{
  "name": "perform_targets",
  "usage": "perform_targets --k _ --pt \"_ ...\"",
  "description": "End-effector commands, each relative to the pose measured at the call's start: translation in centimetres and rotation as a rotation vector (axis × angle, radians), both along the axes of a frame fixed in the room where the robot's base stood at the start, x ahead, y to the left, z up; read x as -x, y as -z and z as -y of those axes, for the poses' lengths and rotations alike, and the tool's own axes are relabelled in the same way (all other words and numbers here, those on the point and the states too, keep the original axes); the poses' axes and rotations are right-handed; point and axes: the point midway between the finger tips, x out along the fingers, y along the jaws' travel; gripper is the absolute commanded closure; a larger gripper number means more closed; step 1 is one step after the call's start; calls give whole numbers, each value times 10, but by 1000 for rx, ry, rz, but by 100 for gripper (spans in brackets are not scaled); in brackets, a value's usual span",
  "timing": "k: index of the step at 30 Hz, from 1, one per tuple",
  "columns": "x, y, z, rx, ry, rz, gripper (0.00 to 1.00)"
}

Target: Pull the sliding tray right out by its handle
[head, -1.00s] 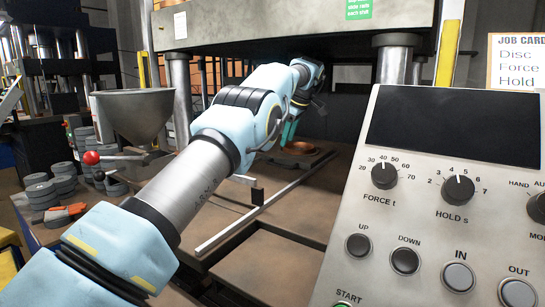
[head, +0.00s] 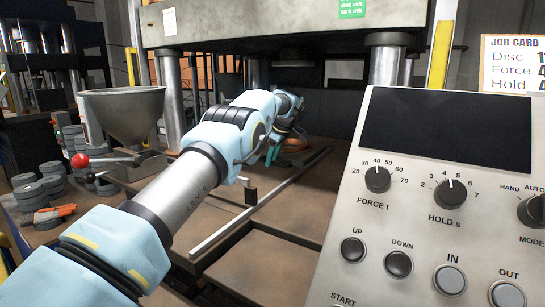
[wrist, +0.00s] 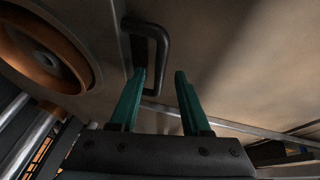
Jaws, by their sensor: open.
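The handle (wrist: 164,48) is a dark U-shaped bar in the wrist view, on the brown flat tray surface (wrist: 240,65). My gripper (wrist: 160,74) is open, with two teal fingers. In the wrist view the handle's long bar shows between the fingertips, the left one within the loop's outline and the right one beyond it. Whether the fingers are deep enough to straddle it I cannot tell. In the head view my gripper (head: 271,154) is low under the press, and the handle cannot be made out behind my arm. A copper-coloured round mould (wrist: 38,50) is beside the handle.
A control panel (head: 420,200) fills the right foreground. Press columns (head: 385,65) stand on both sides. A hopper (head: 120,108) and stacked discs (head: 35,192) are at left.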

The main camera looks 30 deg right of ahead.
Motion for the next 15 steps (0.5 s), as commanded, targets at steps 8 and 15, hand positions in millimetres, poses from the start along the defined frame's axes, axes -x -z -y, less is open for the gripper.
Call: perform_targets --k 8,15 --pt "0 0 0 0 0 0 61" --pt "0 0 0 0 0 0 88"
